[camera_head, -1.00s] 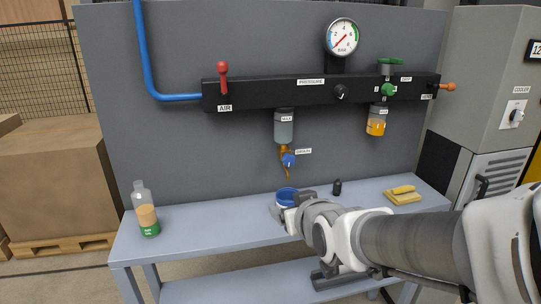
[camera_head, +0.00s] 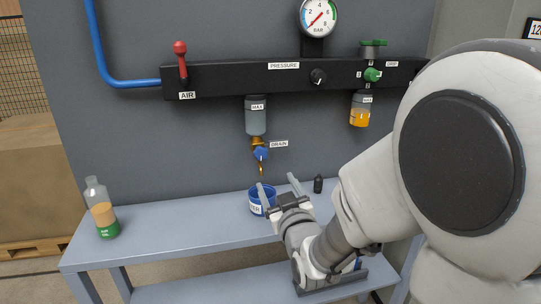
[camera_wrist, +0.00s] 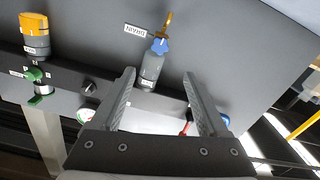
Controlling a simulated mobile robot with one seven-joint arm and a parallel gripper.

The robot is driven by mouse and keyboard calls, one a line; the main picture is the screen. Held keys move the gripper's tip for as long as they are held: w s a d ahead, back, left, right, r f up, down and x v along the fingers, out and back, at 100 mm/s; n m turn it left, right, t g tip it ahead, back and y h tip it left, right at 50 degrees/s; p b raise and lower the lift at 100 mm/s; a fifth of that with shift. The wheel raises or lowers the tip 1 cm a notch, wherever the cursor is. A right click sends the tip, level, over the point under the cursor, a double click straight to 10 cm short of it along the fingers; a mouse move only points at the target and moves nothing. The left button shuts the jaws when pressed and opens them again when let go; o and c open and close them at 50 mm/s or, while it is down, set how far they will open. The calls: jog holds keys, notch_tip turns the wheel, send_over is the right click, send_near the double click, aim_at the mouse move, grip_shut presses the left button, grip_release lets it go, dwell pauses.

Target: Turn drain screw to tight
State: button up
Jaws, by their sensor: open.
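The drain screw is a blue knob (camera_head: 261,153) on a brass fitting below the grey filter bowl (camera_head: 255,117), beside a DRAIN label (camera_head: 279,144). In the wrist view the knob (camera_wrist: 159,46) shows upside down beyond the fingertips, between the fingers' lines. My gripper (camera_head: 278,184) is open and empty, its fingers pointing up, below and slightly right of the knob. It is apart from the knob. The open fingers also show in the wrist view (camera_wrist: 158,73). A blue cup (camera_head: 256,208) stands on the bench below the drain, partly behind my gripper.
A black manifold (camera_head: 230,81) carries a red air lever (camera_head: 181,58), a pressure knob (camera_head: 318,77) and an oil bowl (camera_head: 360,112). An oil bottle (camera_head: 102,210) stands at the bench's (camera_head: 165,227) left. A small black bottle (camera_head: 318,184) stands right of my gripper.

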aim_at(261, 154)
jog(key=x, duration=1.5)
jog(key=shift+w+a, duration=0.1)
jog(key=shift+w, duration=0.2)
grip_shut()
